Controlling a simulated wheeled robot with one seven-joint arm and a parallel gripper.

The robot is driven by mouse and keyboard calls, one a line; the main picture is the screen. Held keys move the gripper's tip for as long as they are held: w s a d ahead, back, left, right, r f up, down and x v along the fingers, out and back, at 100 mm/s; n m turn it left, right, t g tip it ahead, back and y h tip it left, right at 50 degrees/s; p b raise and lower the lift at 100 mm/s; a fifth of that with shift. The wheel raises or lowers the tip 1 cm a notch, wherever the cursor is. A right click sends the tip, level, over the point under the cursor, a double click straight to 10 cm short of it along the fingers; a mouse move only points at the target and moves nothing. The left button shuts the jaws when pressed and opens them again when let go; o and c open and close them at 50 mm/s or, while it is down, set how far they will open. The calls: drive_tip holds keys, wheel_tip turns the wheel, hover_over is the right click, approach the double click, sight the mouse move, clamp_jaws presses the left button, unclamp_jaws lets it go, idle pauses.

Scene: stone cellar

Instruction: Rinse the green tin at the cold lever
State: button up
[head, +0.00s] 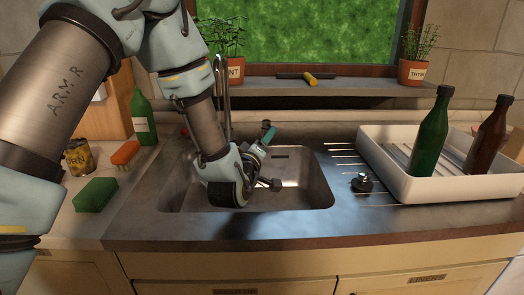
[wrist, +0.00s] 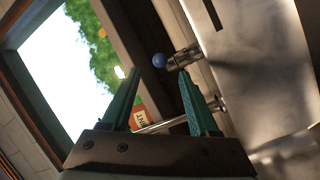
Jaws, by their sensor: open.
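My gripper (head: 266,137) is over the back of the sink (head: 300,198), its fingers open and empty. In the wrist view the two green fingers of my gripper (wrist: 159,74) stand apart. A blue lever knob (wrist: 158,60) on a metal tap fitting (wrist: 186,57) shows just past the fingertips, between them in the picture; I cannot tell whether they touch. In the head view my arm hides this lever, and the tall metal tap spout (head: 226,95) rises behind my arm. No green tin shows; a yellow tin (head: 80,159) with a dark label stands on the left counter.
A green sponge (head: 95,194), an orange brush (head: 125,152) and a green bottle (head: 143,117) are on the left. A black plug (head: 362,182) lies right of the sink. A white tray (head: 405,186) holds two bottles. Potted herbs stand on the windowsill (head: 350,91).

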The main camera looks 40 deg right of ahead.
drive_tip(key=shift+v, duration=1.35)
drive_tip(key=shift+r, duration=0.1)
